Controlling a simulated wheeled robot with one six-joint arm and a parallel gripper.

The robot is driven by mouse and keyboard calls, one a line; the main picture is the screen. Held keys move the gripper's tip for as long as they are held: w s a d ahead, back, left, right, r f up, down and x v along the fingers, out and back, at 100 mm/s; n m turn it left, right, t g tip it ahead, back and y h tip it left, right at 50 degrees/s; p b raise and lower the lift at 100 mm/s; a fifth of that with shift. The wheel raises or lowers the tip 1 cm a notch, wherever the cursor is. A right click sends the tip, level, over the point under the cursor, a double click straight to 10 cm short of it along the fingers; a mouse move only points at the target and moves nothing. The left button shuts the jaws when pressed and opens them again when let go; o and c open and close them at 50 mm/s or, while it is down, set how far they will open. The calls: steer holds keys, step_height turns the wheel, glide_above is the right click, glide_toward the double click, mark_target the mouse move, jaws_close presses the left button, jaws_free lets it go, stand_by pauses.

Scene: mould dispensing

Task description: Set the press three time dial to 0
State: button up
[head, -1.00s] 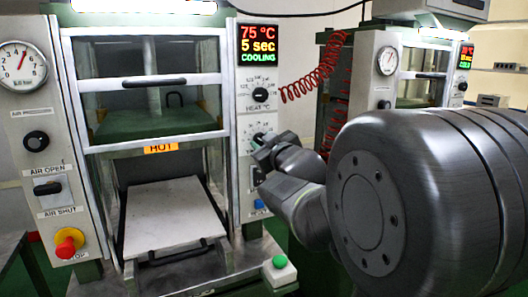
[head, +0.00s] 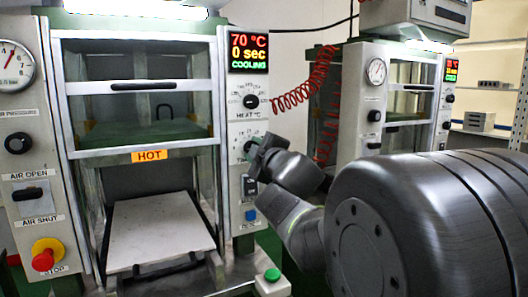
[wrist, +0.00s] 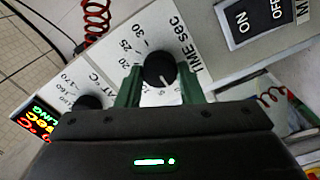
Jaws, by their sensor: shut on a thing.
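The time dial (wrist: 160,68) is a black round knob with a white pointer line, on a white plate marked TIME sec. My gripper (wrist: 159,80) has its green fingers on both sides of the knob and is shut on it. In the head view my gripper (head: 262,155) covers most of the dial on the near press's right column. The display (head: 248,52) above reads 70 °C, 0 sec, COOLING. No press number is legible.
The heat dial (head: 250,101) sits just above the time dial. An ON/OFF switch (wrist: 258,22) is on the dial's other side. A red coiled hose (head: 300,95) hangs to the right. A second press (head: 400,100) stands behind on the right.

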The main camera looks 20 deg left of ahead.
steer(key=shift+r, duration=0.2)
steer(key=o, duration=1)
steer(key=shift+w+d, duration=0.1)
steer(key=shift+f, duration=0.1)
steer(key=p+v, duration=0.2)
steer(key=v, duration=1.1)
steer(key=shift+s+d, duration=0.25)
steer(key=shift+s, duration=0.1)
steer(key=shift+a, duration=0.1)
